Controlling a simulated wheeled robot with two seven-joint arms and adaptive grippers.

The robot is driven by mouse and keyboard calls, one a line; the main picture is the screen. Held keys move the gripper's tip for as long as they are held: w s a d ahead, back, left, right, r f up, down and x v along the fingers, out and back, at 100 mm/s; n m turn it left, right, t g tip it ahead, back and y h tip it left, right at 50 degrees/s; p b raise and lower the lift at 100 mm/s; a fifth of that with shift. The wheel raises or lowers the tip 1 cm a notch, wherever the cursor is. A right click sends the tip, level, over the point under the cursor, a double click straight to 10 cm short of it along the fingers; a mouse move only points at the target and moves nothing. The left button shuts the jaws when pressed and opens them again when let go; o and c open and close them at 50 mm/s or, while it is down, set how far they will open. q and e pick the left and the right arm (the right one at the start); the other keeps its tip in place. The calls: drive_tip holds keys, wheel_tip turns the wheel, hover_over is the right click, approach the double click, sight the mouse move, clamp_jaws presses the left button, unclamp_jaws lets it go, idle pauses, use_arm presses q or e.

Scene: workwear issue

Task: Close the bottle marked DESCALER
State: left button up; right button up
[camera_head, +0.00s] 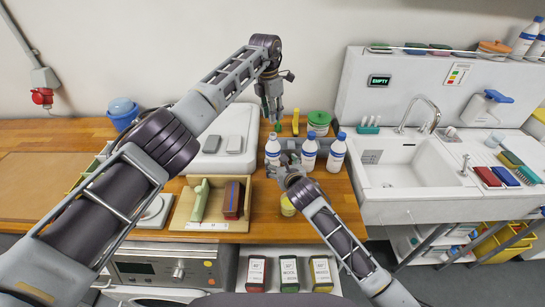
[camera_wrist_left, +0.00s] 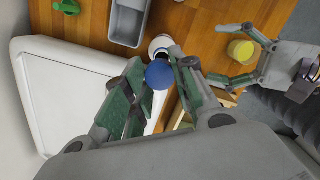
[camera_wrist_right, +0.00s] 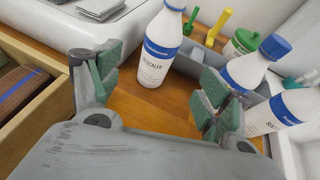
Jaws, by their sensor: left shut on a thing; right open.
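The white bottle marked DESCALER (camera_wrist_right: 158,62) stands upright on the wooden counter; it is the leftmost of three bottles in the head view (camera_head: 272,152). Its top is cut off in the right wrist view. My left gripper (camera_head: 273,118) points down above this bottle. In the left wrist view its fingers are shut on a blue cap (camera_wrist_left: 158,75); whether the cap touches the bottle neck is unclear. My right gripper (camera_wrist_right: 158,88) is open and empty, low in front of the DESCALER bottle, which shows beyond and between its fingers.
Two blue-capped bottles (camera_head: 309,153) (camera_head: 337,154) stand to the right by a grey bin (camera_wrist_left: 127,20). A green-lidded jar (camera_head: 318,122) is behind, a yellow jar (camera_head: 288,206) in front. A wooden tray (camera_head: 211,226) lies left; the sink (camera_head: 405,165) is right.

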sight(275, 155)
drive_tip(key=shift+w+f, duration=0.1)
drive_tip(key=shift+w, duration=0.05)
drive_tip(key=shift+x, duration=5.85)
drive_tip(key=shift+f, duration=0.1)
drive_tip(key=shift+c, duration=0.3)
drive_tip(key=c, duration=1.5)
use_arm(q)
drive_tip(key=shift+f, duration=2.5)
use_arm(e)
drive_tip(key=shift+o, duration=0.2)
